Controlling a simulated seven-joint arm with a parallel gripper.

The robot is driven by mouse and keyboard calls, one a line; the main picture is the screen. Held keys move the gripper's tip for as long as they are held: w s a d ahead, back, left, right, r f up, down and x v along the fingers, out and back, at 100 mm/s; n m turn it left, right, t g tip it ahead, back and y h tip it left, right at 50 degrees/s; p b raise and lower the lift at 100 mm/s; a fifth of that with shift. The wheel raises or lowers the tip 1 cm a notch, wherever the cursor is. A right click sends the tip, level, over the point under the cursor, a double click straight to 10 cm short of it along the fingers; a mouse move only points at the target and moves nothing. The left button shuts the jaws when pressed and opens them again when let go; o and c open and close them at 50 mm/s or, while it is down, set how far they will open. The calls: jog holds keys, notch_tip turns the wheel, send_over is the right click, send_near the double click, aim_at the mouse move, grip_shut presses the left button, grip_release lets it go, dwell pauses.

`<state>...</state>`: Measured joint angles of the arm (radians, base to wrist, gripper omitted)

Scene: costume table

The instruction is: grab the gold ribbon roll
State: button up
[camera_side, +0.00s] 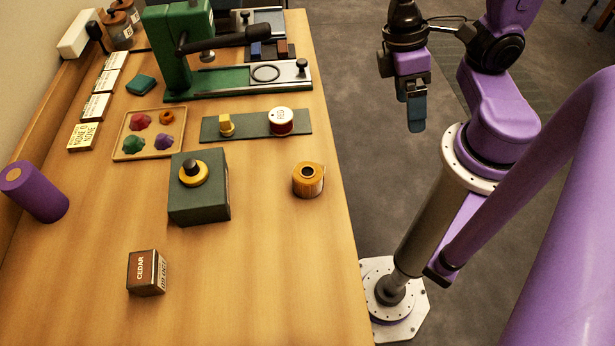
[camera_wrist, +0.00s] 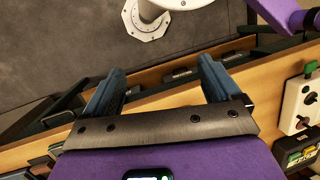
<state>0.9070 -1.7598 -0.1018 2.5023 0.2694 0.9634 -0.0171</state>
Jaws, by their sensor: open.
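The gold ribbon roll (camera_side: 308,180) stands on the wooden table near its right edge, in the side view. It is a short yellow-gold roll with a dark hole in its top. My gripper (camera_side: 416,118) is beyond the table's right edge, over the floor, up and to the right of the roll and well apart from it. In the wrist view my gripper (camera_wrist: 158,68) shows two blue-grey fingers spread apart with nothing between them. I cannot make out the roll in the wrist view.
A dark green box with a yellow-ringed knob (camera_side: 205,203) stands left of the roll. Behind it lies a green strip (camera_side: 246,126) bearing a yellow piece and a red-and-white spool. A green press (camera_side: 169,55) stands farther back. A cedar box (camera_side: 146,272) is front left. Table around the roll is clear.

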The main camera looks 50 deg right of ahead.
jog(key=f+m+g, duration=0.1)
jog(key=m+g, duration=0.1)
jog(key=m, duration=0.1)
jog(key=m+t+y, duration=0.4)
jog(key=m+y, duration=0.9)
jog(key=m, duration=0.8)
send_near(308, 176)
jog(key=a+f, duration=0.3)
jog(key=f, duration=0.1)
jog(key=shift+w+a, duration=0.1)
jog(key=shift+w, duration=0.15)
jog(key=shift+r+x, duration=0.2)
jog(key=shift+x, duration=2.55)
jog(key=shift+s, duration=0.15)
jog(key=c, duration=1.1)
